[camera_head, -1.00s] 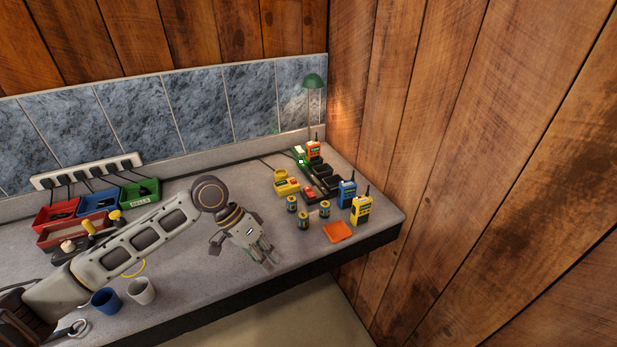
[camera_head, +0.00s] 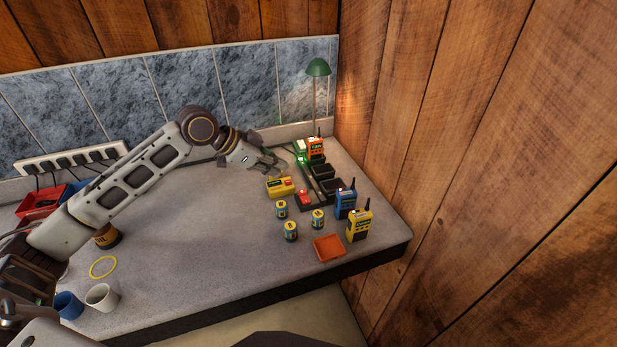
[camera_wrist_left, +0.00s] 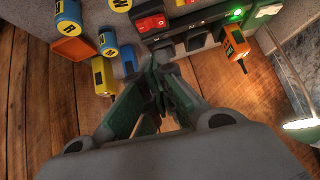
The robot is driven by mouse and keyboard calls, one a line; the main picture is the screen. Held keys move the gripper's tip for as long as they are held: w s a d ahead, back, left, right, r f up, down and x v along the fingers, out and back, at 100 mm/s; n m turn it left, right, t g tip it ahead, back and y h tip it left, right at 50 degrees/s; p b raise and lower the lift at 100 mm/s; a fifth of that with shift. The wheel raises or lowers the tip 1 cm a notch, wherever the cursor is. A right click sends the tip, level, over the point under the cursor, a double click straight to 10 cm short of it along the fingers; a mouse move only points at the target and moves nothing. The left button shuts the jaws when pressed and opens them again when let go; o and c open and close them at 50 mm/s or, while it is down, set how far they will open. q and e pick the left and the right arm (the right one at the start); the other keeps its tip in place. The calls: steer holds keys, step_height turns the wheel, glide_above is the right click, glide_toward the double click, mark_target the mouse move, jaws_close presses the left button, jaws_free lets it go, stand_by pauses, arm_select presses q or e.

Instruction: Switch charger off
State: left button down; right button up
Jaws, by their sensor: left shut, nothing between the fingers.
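The charger (camera_head: 327,187) is a dark multi-slot base at the back right of the counter. A green light (camera_head: 301,159) glows at its far end, and a red switch (camera_head: 304,197) sits at its near end. In the left wrist view the red switch (camera_wrist_left: 150,22) and lit green light (camera_wrist_left: 237,13) show at the top. An orange radio (camera_head: 315,148) stands at the charger's far end; the other slots look empty. My left gripper (camera_head: 282,166) is shut and empty, just left of the charger, above the counter. The right gripper is not seen.
A yellow box (camera_head: 281,187) stands left of the switch. Several batteries (camera_head: 290,231), a blue radio (camera_head: 345,201), a yellow radio (camera_head: 359,224) and an orange tray (camera_head: 328,248) are nearer. A green lamp (camera_head: 318,68) stands behind. The counter's middle is clear.

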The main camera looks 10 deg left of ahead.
arm_select(q)
steer(key=shift+w+a+r, duration=0.15)
steer(key=shift+w+r, duration=0.45)
steer(key=shift+w, duration=0.1)
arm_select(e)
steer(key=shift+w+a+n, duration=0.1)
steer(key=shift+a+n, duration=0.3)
arm_select(q)
steer(key=p, duration=0.1)
glide_above(301, 191)
steer(key=shift+s+f, duration=0.15)
steer(key=shift+f, duration=1.55)
steer(key=shift+s+f, duration=0.15)
steer(key=shift+f, duration=1.5)
step_height(301, 191, down, 2)
steer(key=shift+w+f+p, duration=0.1)
steer(key=shift+w+p, duration=0.05)
steer(key=shift+p, duration=0.15)
steer(key=shift+w+f, duration=0.1)
steer(key=shift+f, duration=0.95)
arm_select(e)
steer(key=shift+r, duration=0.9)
arm_select(q)
steer(key=shift+f, duration=0.15)
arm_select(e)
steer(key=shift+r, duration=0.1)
